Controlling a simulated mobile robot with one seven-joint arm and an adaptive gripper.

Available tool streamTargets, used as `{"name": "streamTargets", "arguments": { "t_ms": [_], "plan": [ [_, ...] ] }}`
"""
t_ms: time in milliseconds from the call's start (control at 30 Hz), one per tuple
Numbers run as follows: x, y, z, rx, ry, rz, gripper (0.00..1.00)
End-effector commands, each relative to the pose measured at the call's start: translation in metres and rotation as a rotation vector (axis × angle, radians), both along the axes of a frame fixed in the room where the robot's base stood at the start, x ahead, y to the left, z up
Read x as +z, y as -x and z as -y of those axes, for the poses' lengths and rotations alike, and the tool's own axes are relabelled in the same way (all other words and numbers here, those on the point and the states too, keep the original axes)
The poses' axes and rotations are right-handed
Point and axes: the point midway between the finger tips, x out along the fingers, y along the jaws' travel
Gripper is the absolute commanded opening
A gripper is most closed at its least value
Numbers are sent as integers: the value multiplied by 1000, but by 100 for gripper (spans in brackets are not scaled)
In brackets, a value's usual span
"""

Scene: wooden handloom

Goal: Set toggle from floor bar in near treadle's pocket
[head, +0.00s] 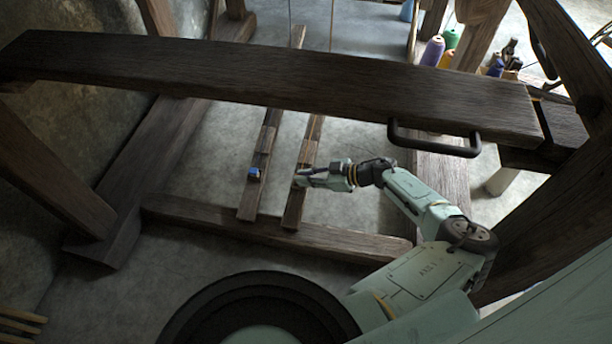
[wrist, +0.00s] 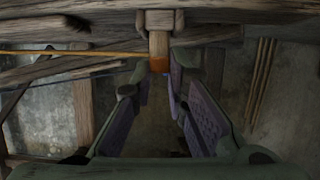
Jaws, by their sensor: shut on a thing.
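Two wooden treadles lie side by side on the floor in the head view, a left one (head: 263,145) and a right one (head: 308,150), which is closer to my arm. My gripper (head: 302,178) is at the right treadle, low over its front part. In the wrist view my gripper's fingertips (wrist: 160,78) close around the orange-banded end of a small wooden piece, which looks like the toggle (wrist: 158,44). An orange cord (wrist: 60,52) runs left from near it. The fingers hide part of its end. I cannot make out the pocket or whether the toggle touches it.
A blue piece (head: 254,173) sits on the left treadle. The floor bar (head: 270,231) crosses in front of the treadles. A thick dark beam (head: 270,80) with a black handle (head: 433,146) spans above my arm. Thread cones (head: 432,51) stand at the back right.

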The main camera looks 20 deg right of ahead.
Motion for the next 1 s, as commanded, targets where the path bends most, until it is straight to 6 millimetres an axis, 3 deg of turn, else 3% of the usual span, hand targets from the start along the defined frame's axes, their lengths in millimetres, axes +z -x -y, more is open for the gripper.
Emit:
{"name": "streamTargets", "arguments": {
  "t_ms": [200,233,567,1000],
  "plan": [
    [-7,0,0,1,0,0,1],
    [-6,0,0,0,0,0,15],
    [-5,0,0,0,0,0,37],
    [-5,0,0,0,0,0,38]
  ]
}}
